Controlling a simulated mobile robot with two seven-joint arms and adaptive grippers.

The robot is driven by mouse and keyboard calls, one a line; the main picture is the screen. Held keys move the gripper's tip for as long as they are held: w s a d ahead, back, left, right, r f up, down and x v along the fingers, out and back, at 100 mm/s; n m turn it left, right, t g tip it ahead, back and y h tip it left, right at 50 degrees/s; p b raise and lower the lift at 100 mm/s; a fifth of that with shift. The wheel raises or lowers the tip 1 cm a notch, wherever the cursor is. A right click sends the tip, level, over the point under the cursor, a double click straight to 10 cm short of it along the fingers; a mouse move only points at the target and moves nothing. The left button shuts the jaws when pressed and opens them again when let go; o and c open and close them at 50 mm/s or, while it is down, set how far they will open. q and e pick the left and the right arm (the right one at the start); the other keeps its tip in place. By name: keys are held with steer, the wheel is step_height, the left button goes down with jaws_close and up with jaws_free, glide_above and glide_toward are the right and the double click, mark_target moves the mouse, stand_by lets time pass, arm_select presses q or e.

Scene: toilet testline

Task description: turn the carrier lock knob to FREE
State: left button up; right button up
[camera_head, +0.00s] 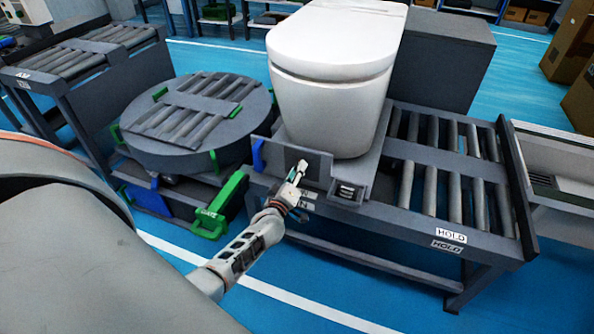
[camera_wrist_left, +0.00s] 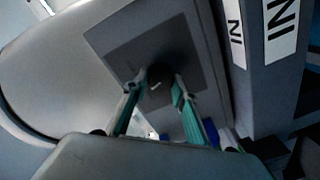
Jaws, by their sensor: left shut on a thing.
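The carrier lock knob (camera_wrist_left: 158,72) is a small dark round knob on a dark grey plate (camera_wrist_left: 125,45) in the left wrist view. My left gripper (camera_wrist_left: 158,87) has its two teal-sided fingers on either side of the knob, shut on it. In the head view my left gripper (camera_head: 298,172) reaches the upright grey plate (camera_head: 312,163) at the front of the carrier, below the white toilet (camera_head: 335,85). The knob is hidden there by the gripper. I cannot read any FREE mark or tell the knob's angle. My right gripper is out of view.
The toilet stands on a carrier (camera_head: 366,178) on the roller conveyor marked HOLD (camera_head: 430,212). Left of it is a round turntable (camera_head: 195,120) with rollers, and a green GATE handle (camera_head: 218,208) is near my left forearm. Blue floor in front is clear.

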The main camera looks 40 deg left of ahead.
arm_select(q)
steer(key=shift+n, duration=2.1)
steer(key=o, duration=1.1)
steer(key=shift+s, duration=0.1)
steer(key=v, duration=1.1)
steer(key=shift+s, duration=0.45)
